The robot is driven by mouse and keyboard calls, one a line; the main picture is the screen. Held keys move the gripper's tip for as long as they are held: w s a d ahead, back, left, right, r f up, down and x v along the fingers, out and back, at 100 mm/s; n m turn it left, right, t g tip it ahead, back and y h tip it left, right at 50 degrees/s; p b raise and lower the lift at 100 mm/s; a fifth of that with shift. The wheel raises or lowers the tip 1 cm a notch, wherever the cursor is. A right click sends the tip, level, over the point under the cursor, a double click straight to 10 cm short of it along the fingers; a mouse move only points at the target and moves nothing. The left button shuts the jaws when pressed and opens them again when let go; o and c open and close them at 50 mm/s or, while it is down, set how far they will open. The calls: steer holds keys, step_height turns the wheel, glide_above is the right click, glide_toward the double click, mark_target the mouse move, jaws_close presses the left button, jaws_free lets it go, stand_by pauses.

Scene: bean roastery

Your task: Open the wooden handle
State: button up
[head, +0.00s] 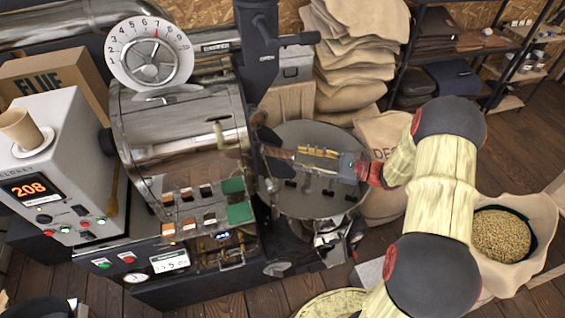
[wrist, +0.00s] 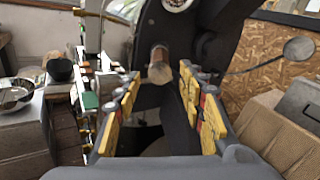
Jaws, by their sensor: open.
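The wooden handle (wrist: 159,66) is a short brown round grip on a dark part of the roaster. In the wrist view it lies straight ahead, between the tips of my open gripper (wrist: 160,76), with its end facing me. In the head view the handle (head: 278,153) shows as a brown bar just left of my gripper (head: 299,157), which reaches left over the round cooling pan. The yellow-padded fingers are spread, with nothing held. I cannot tell whether the fingertips overlap the handle or stop just short of it.
The steel roaster drum (head: 185,125) and its control panel (head: 205,210) stand left of my gripper. The round cooling pan (head: 318,205) lies below it. Burlap sacks (head: 350,50) are piled behind. A sack of beans (head: 500,235) stands at the right.

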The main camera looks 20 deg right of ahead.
mark_target(281, 153)
steer(key=shift+w+a, duration=0.35)
steer(key=shift+a, duration=0.2)
steer(key=x, duration=0.7)
steer(key=shift+r, duration=0.15)
steer(key=shift+c, duration=1)
jaws_close()
